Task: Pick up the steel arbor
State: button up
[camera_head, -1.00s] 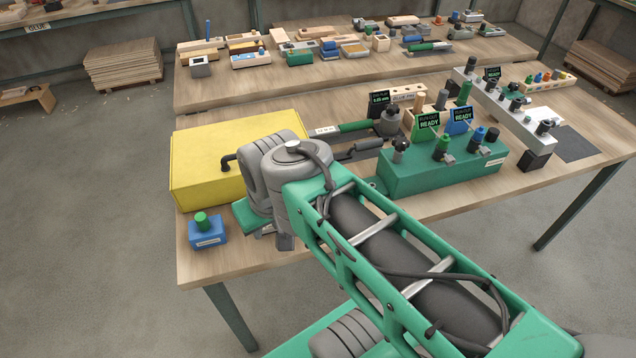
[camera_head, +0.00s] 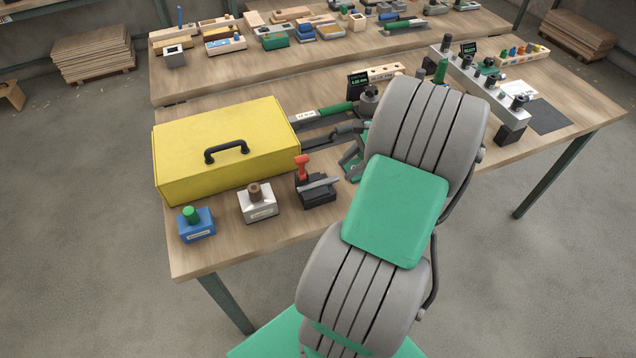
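I cannot single out the steel arbor with certainty. On the near table edge stand a blue block with a green peg (camera_head: 197,225), a pale block with a brown peg (camera_head: 259,203) and a black block with a red knob and a grey bar (camera_head: 317,188). My arm's large grey joints cover the table's middle, and my gripper's fingertips cannot be made out.
A yellow case (camera_head: 215,140) with a black handle fills the table's left part. A long grey fixture (camera_head: 478,80) with several dark knobs stands on the right beside a dark mat (camera_head: 560,115). A second table behind holds several small blocks and tools.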

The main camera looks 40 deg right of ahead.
aim_at(337, 177)
jog(key=p+x, duration=0.1)
jog(key=x, duration=0.4)
jog(key=shift+w+f, duration=0.15)
jog(key=shift+c, duration=0.3)
jog(key=shift+d, duration=0.1)
grip_shut()
dwell(0.7)
